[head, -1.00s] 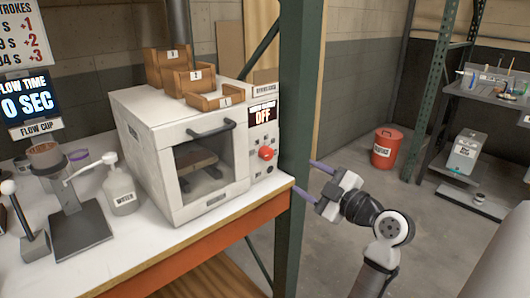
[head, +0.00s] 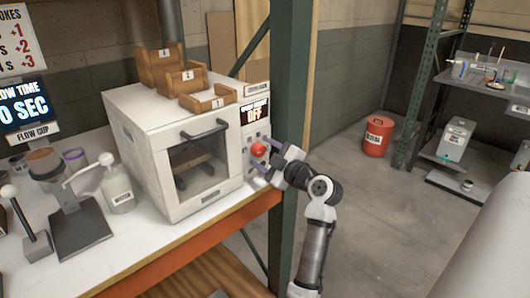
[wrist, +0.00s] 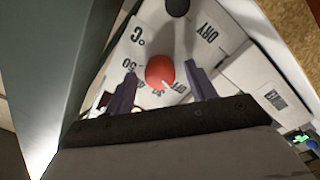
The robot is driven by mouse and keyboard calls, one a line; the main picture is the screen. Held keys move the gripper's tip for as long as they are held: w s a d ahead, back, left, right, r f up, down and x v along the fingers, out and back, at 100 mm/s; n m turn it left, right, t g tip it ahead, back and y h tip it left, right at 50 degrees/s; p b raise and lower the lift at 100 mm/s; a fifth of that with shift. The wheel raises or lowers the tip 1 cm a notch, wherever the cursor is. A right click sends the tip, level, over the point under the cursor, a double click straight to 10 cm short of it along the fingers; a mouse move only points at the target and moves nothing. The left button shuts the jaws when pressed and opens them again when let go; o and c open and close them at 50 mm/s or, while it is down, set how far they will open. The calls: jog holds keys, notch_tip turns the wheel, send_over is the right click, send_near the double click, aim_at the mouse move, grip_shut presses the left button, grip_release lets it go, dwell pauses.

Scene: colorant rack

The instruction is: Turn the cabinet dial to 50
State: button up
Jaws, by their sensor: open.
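The red cabinet dial (head: 258,149) is on the front panel of the white cabinet (head: 122,95), right of its glass door. The display (head: 254,112) above it reads OFF. In the wrist view the dial (wrist: 158,70) shows a white pointer mark at its lower right, toward the OFF label. Number labels, one seeming to be 50 (wrist: 130,65), curve around its left and lower sides. My gripper (head: 266,158) is open at the panel. In the wrist view its fingers (wrist: 162,84) stand either side of the dial, with gaps; contact is not visible.
A green post (head: 290,80) stands close to the right of the cabinet and my gripper. Wooden trays (head: 207,99) sit on the cabinet. A white bottle (head: 117,188) stands left of it. The floor to the right is open, with a red bin (head: 377,137) farther back.

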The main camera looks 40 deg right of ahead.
jog(key=c, duration=1)
jog(key=shift+o, duration=0.2)
